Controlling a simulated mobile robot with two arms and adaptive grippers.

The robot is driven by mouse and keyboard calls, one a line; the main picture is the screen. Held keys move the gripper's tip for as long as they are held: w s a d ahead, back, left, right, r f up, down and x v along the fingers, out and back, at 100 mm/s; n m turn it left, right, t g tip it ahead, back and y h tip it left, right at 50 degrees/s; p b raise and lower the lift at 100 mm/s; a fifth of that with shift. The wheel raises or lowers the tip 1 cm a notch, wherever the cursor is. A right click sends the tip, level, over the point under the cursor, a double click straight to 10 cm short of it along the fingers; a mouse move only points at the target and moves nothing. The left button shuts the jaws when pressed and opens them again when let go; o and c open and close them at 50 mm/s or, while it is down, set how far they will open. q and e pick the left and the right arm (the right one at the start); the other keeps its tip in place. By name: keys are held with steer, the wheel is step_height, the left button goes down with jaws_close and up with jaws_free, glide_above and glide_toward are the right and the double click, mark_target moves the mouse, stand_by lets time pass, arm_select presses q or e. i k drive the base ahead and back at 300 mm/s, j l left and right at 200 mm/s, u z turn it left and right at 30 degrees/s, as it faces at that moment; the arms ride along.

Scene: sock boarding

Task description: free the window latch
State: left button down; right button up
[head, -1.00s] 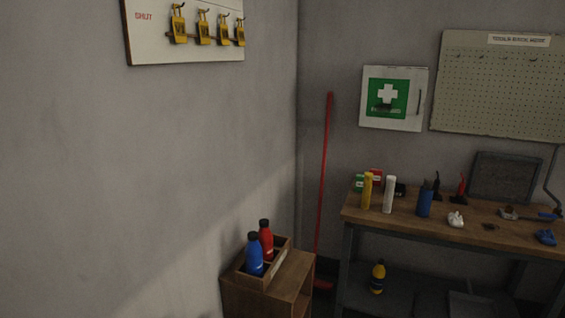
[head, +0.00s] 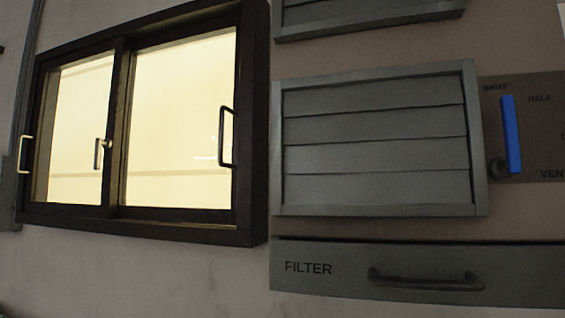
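A sliding window (head: 180,110) with a dark frame and two bright panes is on the left in the head view. A small metal latch (head: 103,146) sits on the middle stile where the two panes meet; its exact setting is too small to tell. A dark D-shaped handle (head: 226,137) is on the right pane's outer edge. Neither of my grippers is in view.
Right of the window is a grey louvred vent (head: 380,140) with a blue lever (head: 511,135) upright near the SHUT mark. Below it is a drawer front marked FILTER (head: 340,270) with a bar handle (head: 425,280). Plain wall (head: 150,270) lies under the window.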

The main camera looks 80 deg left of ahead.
mark_target(107, 143)
steer(key=u, duration=3.6)
steer(key=j, duration=0.35)
steer(key=k+j+z, duration=0.15)
steer(key=j, duration=0.15)
steer(key=i, duration=0.05)
